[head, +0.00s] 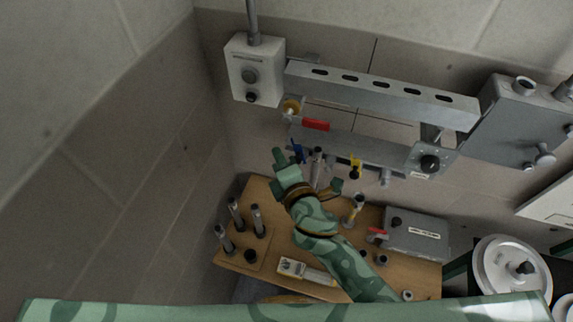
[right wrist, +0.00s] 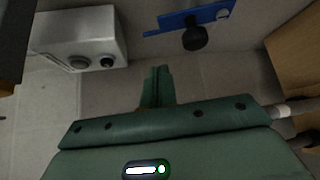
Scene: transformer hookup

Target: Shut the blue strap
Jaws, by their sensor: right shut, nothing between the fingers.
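The blue strap (head: 297,150) is at the left part of the lower wall rail (head: 350,148), just right of my right gripper's fingertips in the head view. In the right wrist view the blue strap (right wrist: 180,21) is a flat blue bar with a dark round knob, above and right of the fingertips. My right gripper (head: 279,157) is shut and empty; its fingers (right wrist: 158,74) look apart from the strap. I cannot tell from these frames whether the strap is open or shut. My left gripper is not in view.
A grey box with knobs (head: 254,76) is on the wall at the upper left. Below, a wooden table (head: 285,250) carries upright dark cylinders, a tool and a grey box (head: 416,234).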

